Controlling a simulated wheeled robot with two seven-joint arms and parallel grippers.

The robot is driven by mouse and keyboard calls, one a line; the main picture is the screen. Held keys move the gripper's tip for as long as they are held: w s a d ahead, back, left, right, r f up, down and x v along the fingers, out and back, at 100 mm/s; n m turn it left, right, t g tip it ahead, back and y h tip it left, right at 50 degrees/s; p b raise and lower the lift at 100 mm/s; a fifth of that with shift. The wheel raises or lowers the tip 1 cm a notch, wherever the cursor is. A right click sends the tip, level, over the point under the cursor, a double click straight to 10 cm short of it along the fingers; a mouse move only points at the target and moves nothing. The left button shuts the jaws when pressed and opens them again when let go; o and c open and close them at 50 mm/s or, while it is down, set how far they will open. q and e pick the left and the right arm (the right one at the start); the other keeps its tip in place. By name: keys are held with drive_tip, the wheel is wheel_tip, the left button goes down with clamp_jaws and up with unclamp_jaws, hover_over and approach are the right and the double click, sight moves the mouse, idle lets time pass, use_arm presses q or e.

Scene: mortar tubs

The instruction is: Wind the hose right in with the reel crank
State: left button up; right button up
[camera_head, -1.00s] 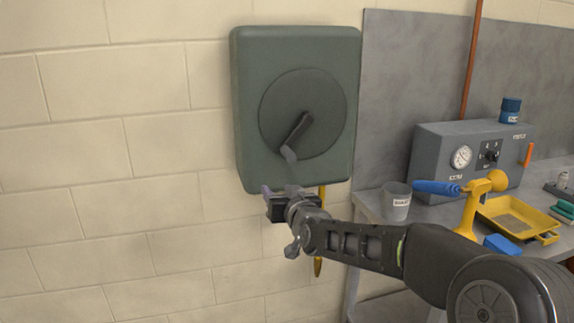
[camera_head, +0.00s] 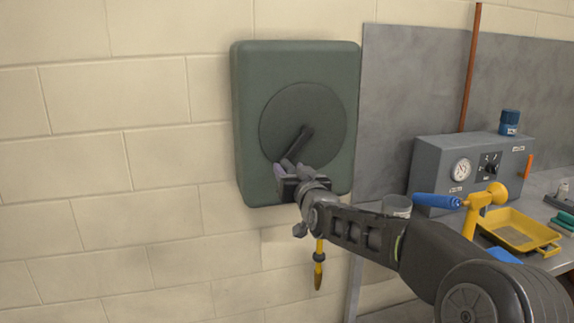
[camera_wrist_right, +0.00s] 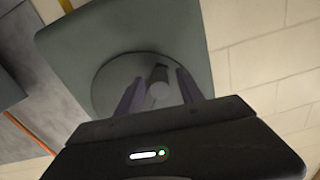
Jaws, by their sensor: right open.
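The green hose reel box (camera_head: 245,120) hangs on the block wall, with a round dark disc (camera_head: 325,110) on its front. The crank (camera_head: 302,142) on the disc points down and slightly left. My right gripper (camera_head: 287,168) is open at the crank's lower end and hides its knob in the head view. In the right wrist view the knob (camera_wrist_right: 159,90) lies between the two spread fingers of the gripper (camera_wrist_right: 160,92), with gaps on both sides. The yellow hose (camera_head: 319,250) hangs below the box and ends in a nozzle (camera_head: 318,277). My left gripper is not in view.
The wall left of the reel is clear.

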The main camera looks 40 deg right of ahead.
drive_tip(key=shift+x, duration=1.55)
drive_tip(key=shift+c, duration=0.5)
clamp_jaws()
drive_tip(key=shift+r, duration=0.1)
